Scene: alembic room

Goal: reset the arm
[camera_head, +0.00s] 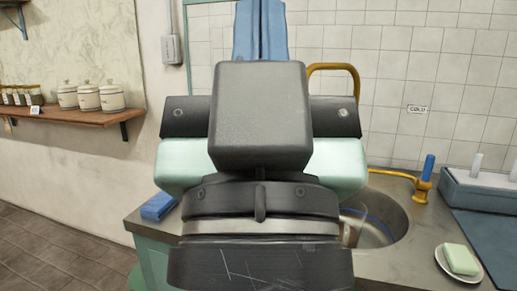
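My gripper (261,118) and wrist fill the middle of the head view, seen close up, with a dark grey block in front of a pale green body and dark plates to both sides. The arm rises in front of the counter and sink. I cannot make out the fingertips, so I cannot tell whether the gripper is open or shut, or whether anything is in it.
The counter (385,272) has a sink basin (385,222), brass tap (424,190), blue sponge (158,206) and green soap (460,259) on a white dish. A grey-blue rack (480,192) stands right. Left, a wooden shelf (70,118) holds jars. Floor at lower left is clear.

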